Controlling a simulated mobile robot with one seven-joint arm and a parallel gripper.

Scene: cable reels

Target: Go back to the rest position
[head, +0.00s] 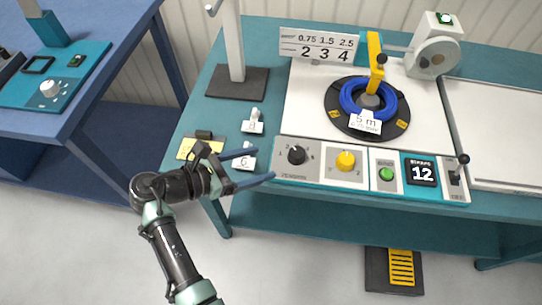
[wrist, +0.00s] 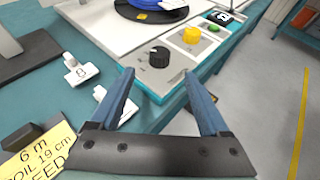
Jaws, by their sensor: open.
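My gripper (head: 255,168) is open and empty, its two blue fingers apart in front of the left end of the control panel. In the wrist view my gripper (wrist: 165,95) points toward the panel's black knob (wrist: 159,57), with nothing between the fingers. In the head view the control panel (head: 325,180) carries a black knob, a yellow knob (head: 345,160), a green button (head: 387,173) and a display (head: 422,172) reading 12. A blue cable coil (head: 347,98) lies on the black reel (head: 335,113), with a white tag (head: 366,122) reading 5 m.
Small white numbered tags (head: 254,124) stand left of the panel. A yellow note (head: 188,148) lies at the teal table's left edge, near my arm. A post on a dark base (head: 238,83) stands behind. A blue bench (head: 95,110) is at left. A pedal (head: 401,267) is on the floor.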

